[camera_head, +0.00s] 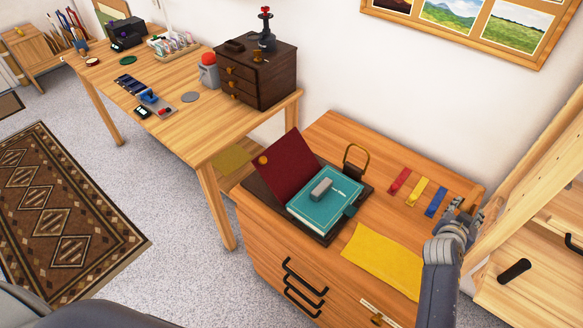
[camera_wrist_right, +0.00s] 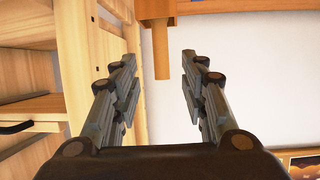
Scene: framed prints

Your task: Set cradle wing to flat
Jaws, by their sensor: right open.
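A book cradle with a dark base (camera_head: 263,198) sits on the wooden cabinet top. Its dark red wing (camera_head: 287,168) stands tilted up at the left side, with a round brass-coloured knob on it. A teal book (camera_head: 326,205) lies on the cradle beside the wing, with a small grey block (camera_head: 320,188) on top. My right gripper (camera_head: 467,210) is at the right end of the cabinet, well apart from the cradle. In the right wrist view the gripper (camera_wrist_right: 161,62) is open and empty, facing wall and wooden shelving. My left gripper does not show.
A yellow cloth (camera_head: 382,262) lies in front of the book. Red, yellow and blue strips (camera_head: 418,192) lie to its right, and a brass ring stand (camera_head: 355,160) rises behind it. A wooden shelf (camera_head: 535,265) closes off the right. A workbench (camera_head: 215,125) stands at left.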

